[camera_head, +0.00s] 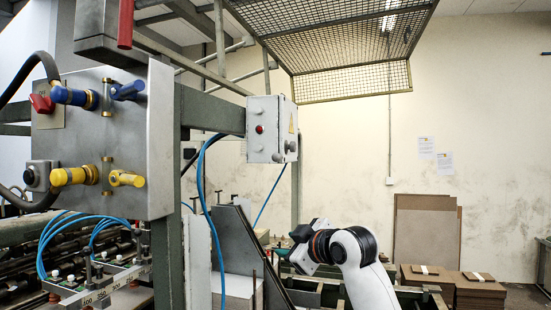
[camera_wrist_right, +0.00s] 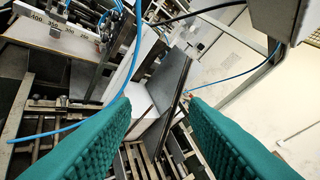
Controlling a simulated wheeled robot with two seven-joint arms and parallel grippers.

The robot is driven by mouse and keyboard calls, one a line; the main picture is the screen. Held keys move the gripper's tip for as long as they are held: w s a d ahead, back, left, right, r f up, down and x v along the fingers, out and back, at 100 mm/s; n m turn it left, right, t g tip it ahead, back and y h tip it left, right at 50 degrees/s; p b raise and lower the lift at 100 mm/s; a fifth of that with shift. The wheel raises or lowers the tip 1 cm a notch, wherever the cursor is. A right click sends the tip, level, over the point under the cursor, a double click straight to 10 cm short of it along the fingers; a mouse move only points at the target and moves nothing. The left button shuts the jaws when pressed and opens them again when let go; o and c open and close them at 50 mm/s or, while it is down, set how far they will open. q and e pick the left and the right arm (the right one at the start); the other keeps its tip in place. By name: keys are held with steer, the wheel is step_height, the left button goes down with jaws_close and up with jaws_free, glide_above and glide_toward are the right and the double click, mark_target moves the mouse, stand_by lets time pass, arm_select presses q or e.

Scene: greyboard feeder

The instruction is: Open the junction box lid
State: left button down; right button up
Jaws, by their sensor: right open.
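The junction box (camera_head: 265,130) is a light grey box on the end of a grey-green beam, in the upper middle of the head view. Its front carries a red button, and a yellow warning triangle is on its right side. The lid looks shut. A grey box corner at the top right of the right wrist view (camera_wrist_right: 285,18) appears to be its underside. My right gripper (camera_head: 298,241) is below and to the right of the box, apart from it. In the wrist view its teal fingers (camera_wrist_right: 160,102) are spread with nothing held between them. My left gripper is out of view.
A grey panel with blue and yellow valves (camera_head: 105,140) stands at left. Blue hoses (camera_head: 203,190) hang beside the box. A slanted metal plate (camera_head: 238,240) rises near my right gripper. A mesh guard (camera_head: 340,45) hangs above. The space right of the box is open.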

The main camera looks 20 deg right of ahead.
mark_target(278, 155)
step_height(278, 155, up, 20)
steer(key=s+d+f+n+t+y, duration=0.1)
steer(key=s+d+n+t, duration=0.1)
steer(key=s+d+t, duration=0.1)
steer(key=p+x, duration=0.2)
steer(key=x, duration=0.2)
steer(key=p+x, duration=0.5)
steer(key=x, duration=0.2)
steer(key=shift+w+a+r+p, duration=0.25)
steer(key=shift+w+a+p, duration=0.05)
steer(key=shift+a+p, duration=0.1)
steer(key=shift+w+f, duration=0.2)
steer(key=shift+w, duration=0.25)
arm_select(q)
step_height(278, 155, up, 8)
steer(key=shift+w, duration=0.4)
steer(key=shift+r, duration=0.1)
arm_select(e)
steer(key=shift+f, duration=0.1)
jaws_close()
